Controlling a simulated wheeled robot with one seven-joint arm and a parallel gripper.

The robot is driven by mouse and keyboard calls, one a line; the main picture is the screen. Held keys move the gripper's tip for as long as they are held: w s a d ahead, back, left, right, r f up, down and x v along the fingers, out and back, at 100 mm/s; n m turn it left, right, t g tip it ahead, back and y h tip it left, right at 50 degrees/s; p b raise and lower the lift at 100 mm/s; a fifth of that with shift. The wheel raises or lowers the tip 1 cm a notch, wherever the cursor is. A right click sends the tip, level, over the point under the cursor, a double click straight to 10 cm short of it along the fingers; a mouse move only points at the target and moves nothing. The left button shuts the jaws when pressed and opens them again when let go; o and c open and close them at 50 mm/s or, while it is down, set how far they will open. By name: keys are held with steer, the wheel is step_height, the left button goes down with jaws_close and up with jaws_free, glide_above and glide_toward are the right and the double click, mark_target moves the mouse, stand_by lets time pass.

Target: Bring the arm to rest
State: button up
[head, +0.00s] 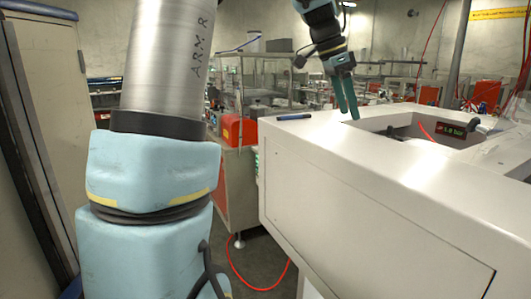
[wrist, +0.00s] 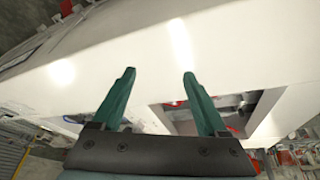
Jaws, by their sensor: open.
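My gripper (head: 349,117) points down over the white machine top, near the edge of its recessed opening. Its green fingers also show in the wrist view (wrist: 159,75), spread well apart with nothing between them. The gripper is open and empty. In the head view the fingertips look close to the white surface; I cannot tell whether they touch it. My arm rises from the gripper out of the top of the head view.
The white machine (head: 370,215) fills the right side. A dark pen-like object (head: 294,117) lies on its top, left of my gripper. A red-lit display (head: 451,130) sits in the opening. A beige cabinet (head: 50,100) stands at left. A red hose (head: 255,288) lies on the floor.

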steer(key=s+a+f+n+t+y+b, duration=0.1)
steer(key=s+a+f+n+y+b, duration=0.2)
steer(key=a+f+n+b, duration=1)
steer(key=s+a+f+n+p, duration=0.1)
steer(key=s+a+f, duration=0.2)
steer(key=f, duration=0.3)
steer(key=s+a+f+n+p, duration=0.1)
steer(key=s+a+f, duration=0.2)
steer(key=a+f, duration=0.3)
steer(key=s+a+f+n+y+p, duration=0.1)
steer(key=s+a+f+p, duration=0.1)
steer(key=f, duration=0.5)
steer(key=shift+s+a+t, duration=0.3)
steer(key=shift+s+a, duration=0.6)
steer(key=shift+a, duration=0.25)
stand_by(2.9)
